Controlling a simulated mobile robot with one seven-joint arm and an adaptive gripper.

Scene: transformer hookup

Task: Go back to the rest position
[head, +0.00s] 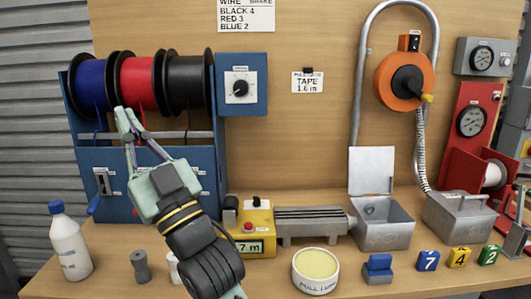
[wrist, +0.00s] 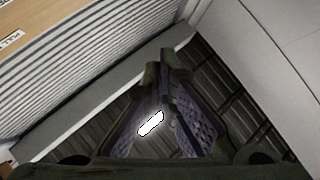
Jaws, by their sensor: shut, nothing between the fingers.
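My gripper (head: 126,114) is raised in front of the blue wire-spool rack (head: 146,172) at the left of the bench in the head view. Its fingers point up, towards the red spool (head: 139,80) in the picture. In the wrist view, the fingertips (wrist: 165,62) meet, with nothing held. Whether the fingers touch the rack cannot be told from the head view; the wrist view shows no spool near them.
A white bottle (head: 69,245) and a small grey cylinder (head: 141,266) stand on the bench (head: 115,282) at the left.

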